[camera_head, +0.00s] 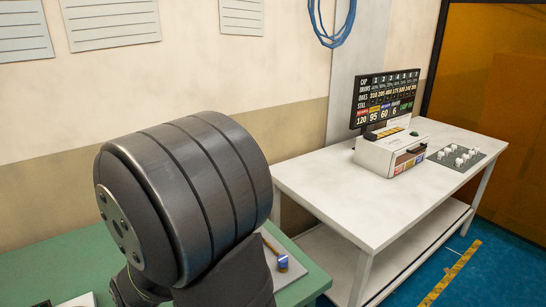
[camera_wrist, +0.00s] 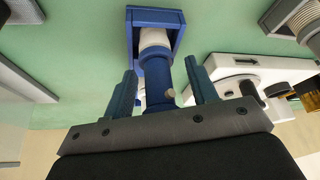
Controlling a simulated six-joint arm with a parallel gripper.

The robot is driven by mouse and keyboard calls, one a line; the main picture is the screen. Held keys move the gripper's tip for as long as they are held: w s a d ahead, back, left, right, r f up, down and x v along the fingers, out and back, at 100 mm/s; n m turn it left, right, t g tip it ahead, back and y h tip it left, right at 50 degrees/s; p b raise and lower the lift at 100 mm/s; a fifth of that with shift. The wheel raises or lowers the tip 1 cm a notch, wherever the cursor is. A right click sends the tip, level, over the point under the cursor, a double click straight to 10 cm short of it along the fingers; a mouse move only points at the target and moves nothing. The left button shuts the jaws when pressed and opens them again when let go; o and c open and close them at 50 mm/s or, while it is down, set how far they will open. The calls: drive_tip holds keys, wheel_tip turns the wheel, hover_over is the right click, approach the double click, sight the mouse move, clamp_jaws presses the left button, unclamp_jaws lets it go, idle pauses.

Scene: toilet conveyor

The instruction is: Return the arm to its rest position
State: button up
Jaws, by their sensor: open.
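My gripper (camera_wrist: 165,90) shows in the wrist view with its two blue fingers apart and open. Between and beyond the fingers is a blue stand (camera_wrist: 158,75) with a white cylindrical part (camera_wrist: 155,37) in its blue frame. I cannot tell whether the fingers touch the stand; a gap shows on each side of it. In the head view a large dark cylindrical part of my arm (camera_head: 190,190) fills the lower left, and my gripper is not visible there.
A green table (camera_head: 50,265) lies under my arm, with a small blue object on a grey tray (camera_head: 285,262). A white machine (camera_wrist: 262,85) stands right of the fingers in the wrist view. A white bench (camera_head: 345,200) with a display (camera_head: 385,98) stands at right.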

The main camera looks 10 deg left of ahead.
idle(0.4)
drive_tip(key=v, duration=1.2)
drive_tip(key=x, duration=1.2)
drive_tip(key=r, duration=0.4)
drive_tip(key=shift+w+d+r, duration=0.15)
drive_tip(key=shift+d+r, duration=0.05)
drive_tip(key=shift+r, duration=0.1)
drive_tip(key=shift+w+d+r, duration=0.2)
drive_tip(key=shift+d, duration=0.2)
